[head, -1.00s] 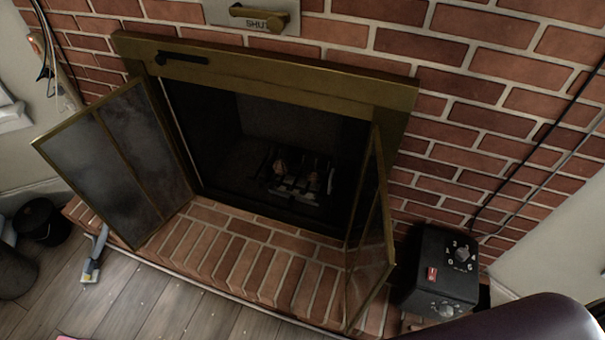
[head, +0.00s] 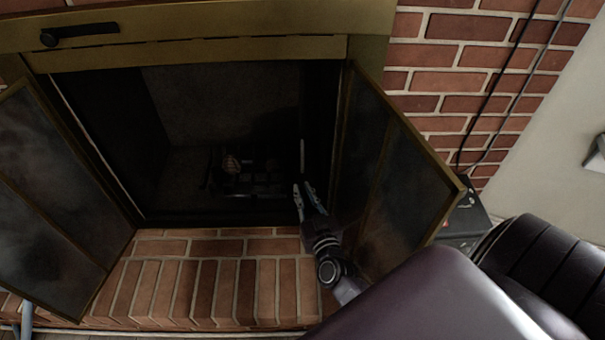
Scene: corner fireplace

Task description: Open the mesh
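The fireplace opening (head: 225,110) is dark in the head view, with a grate and logs (head: 235,170) dimly visible inside. I cannot clearly make out the mesh or how far across it reaches. A thin pale upright piece (head: 302,155) shows near the right side of the opening; I cannot tell what it is. My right gripper (head: 304,192) is just below this piece, in front of the opening's lower right. Its two fingers are apart, with nothing visible between them. My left gripper is out of view.
The left glass door (head: 55,195) and right glass door (head: 385,180) stand swung outward. A brick hearth (head: 205,290) lies below. A brass frame (head: 200,50) with a black handle (head: 80,34) runs above. A dark box (head: 462,215) stands right of the right door.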

